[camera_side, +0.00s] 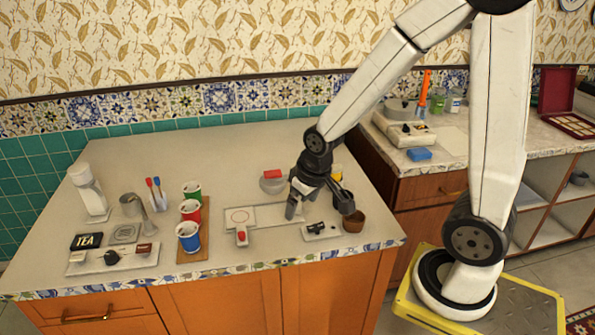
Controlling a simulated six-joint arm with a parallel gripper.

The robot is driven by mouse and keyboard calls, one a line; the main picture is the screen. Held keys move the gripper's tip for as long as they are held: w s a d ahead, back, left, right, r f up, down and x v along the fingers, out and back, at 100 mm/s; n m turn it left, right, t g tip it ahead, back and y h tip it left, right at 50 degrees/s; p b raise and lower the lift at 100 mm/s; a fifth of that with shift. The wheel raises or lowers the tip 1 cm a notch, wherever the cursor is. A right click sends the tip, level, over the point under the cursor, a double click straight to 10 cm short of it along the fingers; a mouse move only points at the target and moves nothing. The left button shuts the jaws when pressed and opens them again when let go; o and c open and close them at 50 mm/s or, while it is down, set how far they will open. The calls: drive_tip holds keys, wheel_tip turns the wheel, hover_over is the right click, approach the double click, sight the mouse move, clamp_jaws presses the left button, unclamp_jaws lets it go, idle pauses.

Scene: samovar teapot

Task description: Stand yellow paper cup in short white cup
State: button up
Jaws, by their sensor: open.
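The yellow paper cup (337,172) shows only as a small patch of yellow behind my gripper; most of it is hidden. My gripper (317,207) is open above the right part of the counter, in front of the yellow cup. I cannot tell whether it touches anything. I cannot clearly pick out the short white cup. A pale round vessel (271,186) with a red block (272,174) at its top stands left of my gripper, but I cannot tell whether it is that cup.
Green (193,195), red (191,212) and blue (188,239) paper cups stand in a row on a wooden board (194,256). A white tray (268,215) lies left of my gripper. A brown cup (353,222) stands near the right edge.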

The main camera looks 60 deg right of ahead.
drive_tip(key=shift+n, duration=0.7)
drive_tip(key=s+a, duration=0.3)
drive_tip(key=s, duration=0.1)
drive_tip(key=shift+a+f, duration=0.1)
drive_tip(key=shift+a, duration=0.3)
drive_tip(key=shift+c, duration=0.2)
